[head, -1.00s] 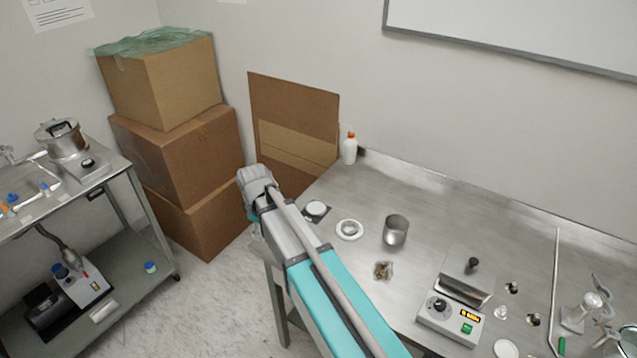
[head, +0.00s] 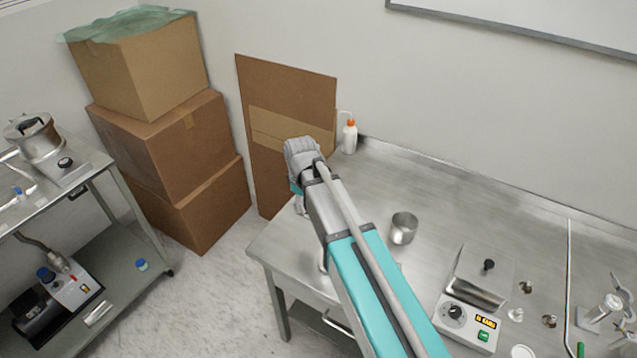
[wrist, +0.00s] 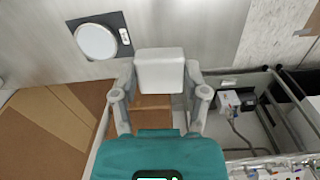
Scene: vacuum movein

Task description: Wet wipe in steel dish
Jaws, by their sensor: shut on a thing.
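My gripper (wrist: 160,85) is shut on a white, round-edged block, which looks like the wet wipe (wrist: 160,72). The wipe is held between the fingertips, above the floor and bench edge in the wrist view. In the head view my arm hides most of the gripper and the wipe. A round, open steel vessel (head: 403,228), which may be the steel dish, stands upright on the steel bench (head: 365,190), right of my arm and apart from the gripper. It is not clear in the wrist view.
A white disc (wrist: 97,41) on a dark square pad lies near the bench edge. A white bottle (head: 349,138) stands at the back. A control box (head: 468,322) and small tools occupy the right. Stacked cartons (head: 165,150) and a side cart (head: 110,240) stand left.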

